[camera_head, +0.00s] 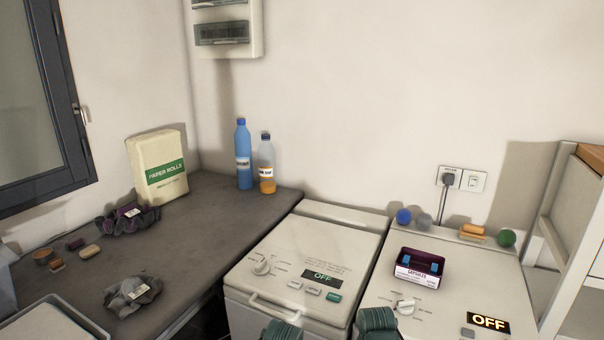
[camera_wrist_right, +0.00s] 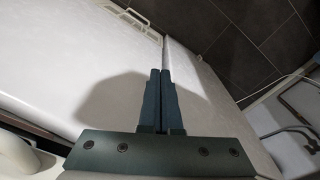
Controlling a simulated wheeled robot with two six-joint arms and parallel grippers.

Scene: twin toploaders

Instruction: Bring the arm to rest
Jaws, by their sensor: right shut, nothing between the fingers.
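In the right wrist view my right gripper (camera_wrist_right: 158,82) is shut, its two dark teal fingers side by side with nothing between them. It is in front of a pale, smooth panel and its shadow falls on that panel. In the head view two teal parts of my arms show at the bottom edge, in front of the two toploaders; no fingertips can be made out there. The left toploader (camera_head: 330,240) and the right toploader (camera_head: 450,285) have closed lids, and both displays read OFF. My left gripper's fingers are not seen.
A capsules box (camera_head: 418,267) stands on the right toploader, with coloured balls and an orange item behind. The dark counter (camera_head: 215,225) holds a paper rolls pack (camera_head: 160,170), two bottles, crumpled dark cloths and a tray (camera_head: 50,322). Shelving (camera_head: 575,235) stands at the right.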

